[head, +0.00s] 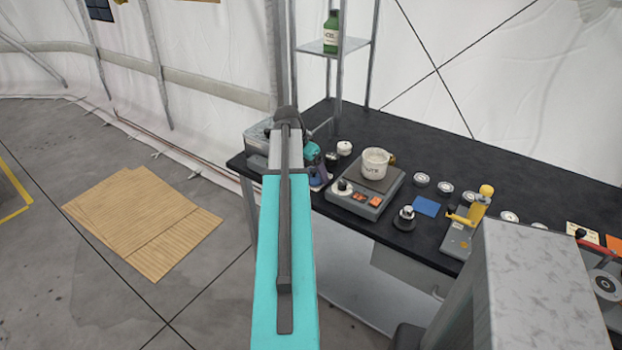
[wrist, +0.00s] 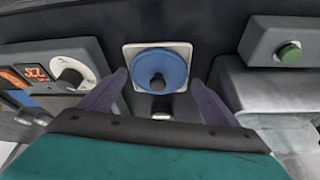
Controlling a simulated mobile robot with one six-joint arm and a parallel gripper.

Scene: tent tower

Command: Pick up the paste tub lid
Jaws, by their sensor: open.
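A round blue lid (wrist: 173,70) with a dark central knob, which I take for the paste tub lid, shows at the upper middle of the wrist view. It sits on a pale square base. My gripper (wrist: 160,88) is open, with one dark purple finger on each side of the lid's near part. No grip on the knob shows, and I cannot tell whether the fingers touch the lid. In the head view my gripper (head: 318,179) is partly hidden beyond my arm at the bench's left part, and I cannot make out the lid there.
A heater-like unit (head: 355,196) with a white pot (head: 375,162) stands right of my gripper. In the wrist view, a grey box with a green button (wrist: 289,53) is at right, and a knobbed display panel (wrist: 60,75) at left. A shelf holds a green bottle (head: 331,33).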

